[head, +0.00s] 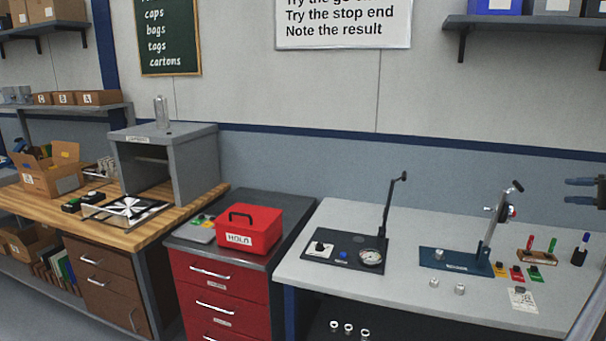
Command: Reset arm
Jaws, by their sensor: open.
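My gripper (580,192) shows at the right edge of the head view. Its two dark fingers point left and stand apart, with nothing between them. It is in the air above the right end of the grey bench (415,222) and touches nothing.
On the bench stand a black plate with a dial gauge (371,257), a blue lever press (455,260), small metal housings (460,289), coloured tags and a marker rack (537,257). A red HOLD box (250,232) sits on the red drawer cabinet. A shelf (530,22) hangs above.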

